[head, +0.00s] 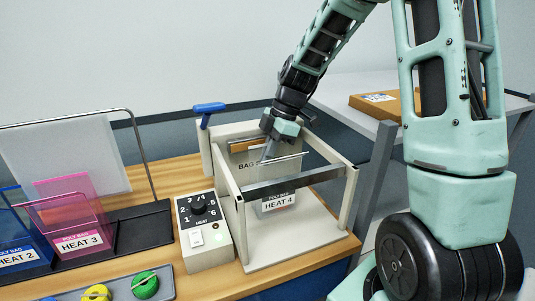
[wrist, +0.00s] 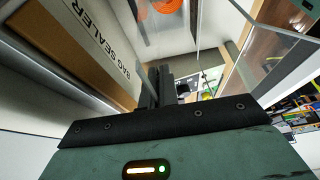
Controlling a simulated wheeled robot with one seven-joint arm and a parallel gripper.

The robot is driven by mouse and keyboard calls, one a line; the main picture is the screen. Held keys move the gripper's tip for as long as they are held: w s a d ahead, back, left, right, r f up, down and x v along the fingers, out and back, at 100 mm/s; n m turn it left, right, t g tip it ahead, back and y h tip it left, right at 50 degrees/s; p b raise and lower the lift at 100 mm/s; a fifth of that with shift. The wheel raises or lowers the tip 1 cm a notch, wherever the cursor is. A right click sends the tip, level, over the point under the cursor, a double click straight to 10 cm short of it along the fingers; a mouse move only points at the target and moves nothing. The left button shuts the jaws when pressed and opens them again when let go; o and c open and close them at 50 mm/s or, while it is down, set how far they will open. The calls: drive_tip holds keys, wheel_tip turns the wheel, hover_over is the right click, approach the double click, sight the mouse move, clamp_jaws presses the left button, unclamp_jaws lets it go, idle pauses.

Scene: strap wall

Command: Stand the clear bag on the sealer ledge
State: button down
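The clear bag (head: 279,203), labelled "POLY BAG HEAT 4", is upright inside the cream frame of the bag sealer (head: 345,200), behind the grey front bar. The bar crosses in front of its middle. My gripper (head: 266,156) reaches down from above to the bag's upper edge. In the wrist view the dark fingers (wrist: 156,86) are close together and look shut on the thin sheet, though the contact itself is hard to see. I cannot tell whether the bag's bottom touches the ledge.
The heat dial box (head: 204,232) stands left of the sealer. A rack at left holds the pink HEAT 3 bag (head: 72,215) and the blue HEAT 2 bag (head: 18,256). Yellow and green knobs (head: 145,284) sit in front. The sealer's blue handle (head: 208,108) is raised.

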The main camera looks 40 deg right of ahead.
drive_tip(key=shift+f, duration=0.15)
drive_tip(key=c, duration=1.6)
unclamp_jaws()
drive_tip(key=shift+r+p, duration=4.05)
drive_tip(key=shift+r, duration=2)
drive_tip(key=shift+f, duration=0.1)
